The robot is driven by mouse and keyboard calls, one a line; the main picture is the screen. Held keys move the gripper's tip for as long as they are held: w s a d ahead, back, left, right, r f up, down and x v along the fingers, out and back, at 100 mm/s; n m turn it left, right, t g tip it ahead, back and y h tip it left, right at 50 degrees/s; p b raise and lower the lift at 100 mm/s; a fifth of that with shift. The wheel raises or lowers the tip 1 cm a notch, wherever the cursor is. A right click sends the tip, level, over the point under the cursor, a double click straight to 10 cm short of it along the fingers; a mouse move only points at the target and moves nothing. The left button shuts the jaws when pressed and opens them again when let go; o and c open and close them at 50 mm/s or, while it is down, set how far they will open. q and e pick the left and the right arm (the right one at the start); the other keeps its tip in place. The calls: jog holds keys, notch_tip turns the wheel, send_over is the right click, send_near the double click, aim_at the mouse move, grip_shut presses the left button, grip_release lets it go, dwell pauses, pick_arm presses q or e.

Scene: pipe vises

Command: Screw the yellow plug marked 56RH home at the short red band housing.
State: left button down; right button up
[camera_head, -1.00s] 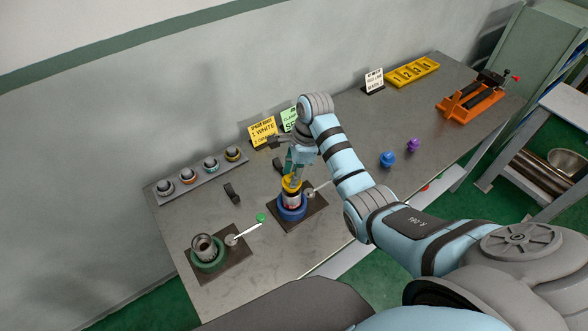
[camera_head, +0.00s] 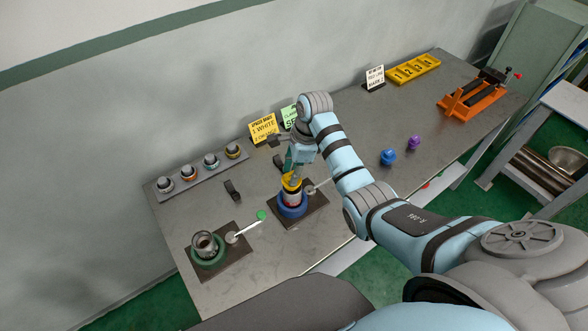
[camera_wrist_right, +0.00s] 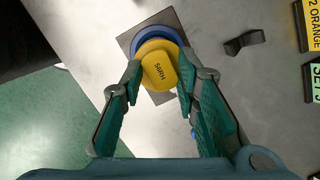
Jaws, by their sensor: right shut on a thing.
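The yellow plug (camera_head: 291,181) sits at the mouth of the short housing (camera_head: 292,198), which shows a reddish band. The housing stands upright in a blue ring vise (camera_head: 293,212) on a dark plate. In the right wrist view the plug's top (camera_wrist_right: 159,69) reads 56RH, with the blue vise ring (camera_wrist_right: 150,43) around and below it. My right gripper (camera_head: 293,172) comes down from above and is shut on the plug, one finger on each side. How deep the plug sits in the housing cannot be told. My left gripper is not in view.
A green ring vise (camera_head: 208,262) holds a grey open housing at the left. Blue (camera_head: 388,157) and purple (camera_head: 414,143) plugs lie at right, near an orange stand (camera_head: 474,103). Signs stand behind my gripper.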

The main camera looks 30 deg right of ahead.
jog(key=shift+f, duration=0.4)
jog(key=shift+s, duration=0.15)
jog(key=shift+f, duration=0.75)
dwell(0.4)
jog(key=o, duration=1.2)
